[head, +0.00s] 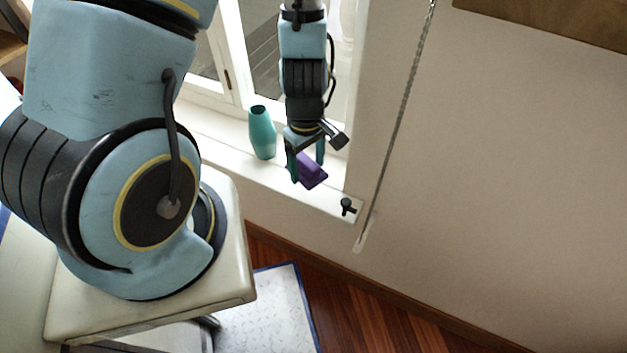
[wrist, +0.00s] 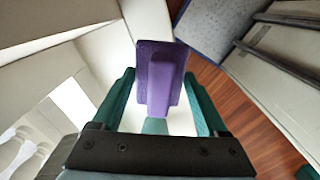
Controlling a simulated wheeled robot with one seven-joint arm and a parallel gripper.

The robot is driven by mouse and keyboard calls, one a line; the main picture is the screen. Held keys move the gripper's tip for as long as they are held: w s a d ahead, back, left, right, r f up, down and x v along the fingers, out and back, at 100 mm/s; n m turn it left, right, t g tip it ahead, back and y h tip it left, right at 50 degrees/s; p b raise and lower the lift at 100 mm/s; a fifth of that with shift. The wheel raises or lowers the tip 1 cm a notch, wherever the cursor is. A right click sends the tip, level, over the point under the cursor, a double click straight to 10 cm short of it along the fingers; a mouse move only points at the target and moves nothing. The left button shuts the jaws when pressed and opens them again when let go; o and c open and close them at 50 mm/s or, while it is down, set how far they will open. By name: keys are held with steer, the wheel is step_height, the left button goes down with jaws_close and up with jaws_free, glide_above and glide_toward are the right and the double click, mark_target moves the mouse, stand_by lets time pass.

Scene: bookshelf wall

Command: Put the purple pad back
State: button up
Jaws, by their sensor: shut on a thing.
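The purple pad (head: 312,171) is held in my gripper (head: 306,167) at the window sill in the head view. In the wrist view the purple pad (wrist: 160,80) sits between the two teal fingers of my gripper (wrist: 162,100), which is shut on it. The pad has a flat back plate and a raised narrower block that the fingers flank. In the head view it is tilted and shows over the sill's front part. I cannot tell whether it touches the sill.
A teal vase (head: 262,133) stands on the white window sill (head: 212,134), left of my gripper. A small black knob (head: 348,206) is at the sill's right end, near a hanging chain (head: 402,110). A blue-edged mat (head: 268,310) lies on the wooden floor (head: 375,322).

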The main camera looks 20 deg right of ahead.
mark_target(312, 161)
steer(key=shift+w+d+r+p, duration=0.15)
steer(key=shift+w+d+p, duration=0.8)
steer(key=shift+w, duration=0.1)
step_height(312, 161, down, 2)
steer(key=shift+f, duration=0.1)
steer(key=shift+f+p, duration=0.35)
steer(key=shift+f, duration=1.85)
steer(key=shift+w+d+f+p, duration=0.1)
steer(key=shift+p, duration=0.2)
steer(key=shift+f, duration=0.25)
steer(key=shift+f, duration=0.15)
steer(key=o, duration=1.2)
